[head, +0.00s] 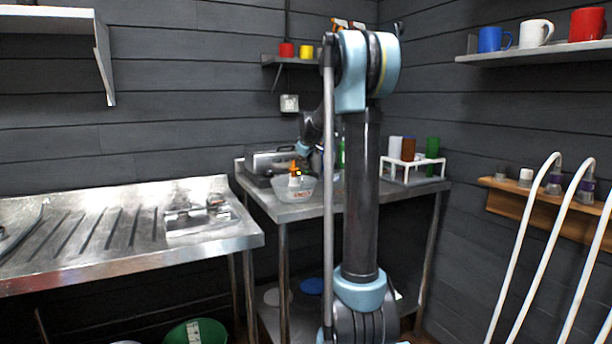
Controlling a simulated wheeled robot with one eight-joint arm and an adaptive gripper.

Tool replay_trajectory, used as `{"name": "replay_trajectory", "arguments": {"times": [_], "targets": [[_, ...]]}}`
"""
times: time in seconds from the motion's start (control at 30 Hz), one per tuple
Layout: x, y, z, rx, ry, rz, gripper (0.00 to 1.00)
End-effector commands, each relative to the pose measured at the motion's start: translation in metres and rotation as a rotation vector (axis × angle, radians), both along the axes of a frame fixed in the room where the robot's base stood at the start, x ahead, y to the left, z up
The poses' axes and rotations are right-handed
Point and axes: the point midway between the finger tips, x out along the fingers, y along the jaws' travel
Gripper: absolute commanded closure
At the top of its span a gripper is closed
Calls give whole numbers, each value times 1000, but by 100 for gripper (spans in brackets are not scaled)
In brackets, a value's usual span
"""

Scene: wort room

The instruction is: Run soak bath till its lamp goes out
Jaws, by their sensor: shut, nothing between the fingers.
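The metal box that looks like the soak bath (262,162) stands at the back left of the steel corner table. Its lamp and controls cannot be made out, and my arm covers what lies to its right. My gripper (298,153) is small and partly lost behind my arm, in front of the box's right end and above a clear bowl (282,189). It appears shut and empty. I cannot tell whether it touches the box. An orange object (295,172) shows at the bowl, just below my gripper.
The steel corner table (300,211) also holds a white rack (416,161) with brown and green items. A sink bench (140,255) stands left. Mugs sit on the right shelf (540,52). A green bucket (197,332) is on the floor.

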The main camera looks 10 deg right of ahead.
Motion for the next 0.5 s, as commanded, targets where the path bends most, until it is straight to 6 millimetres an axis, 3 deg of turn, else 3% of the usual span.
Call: {"name": "replay_trajectory", "arguments": {"times": [0.5], "targets": [[0,0,38,0,0,0,100]]}}
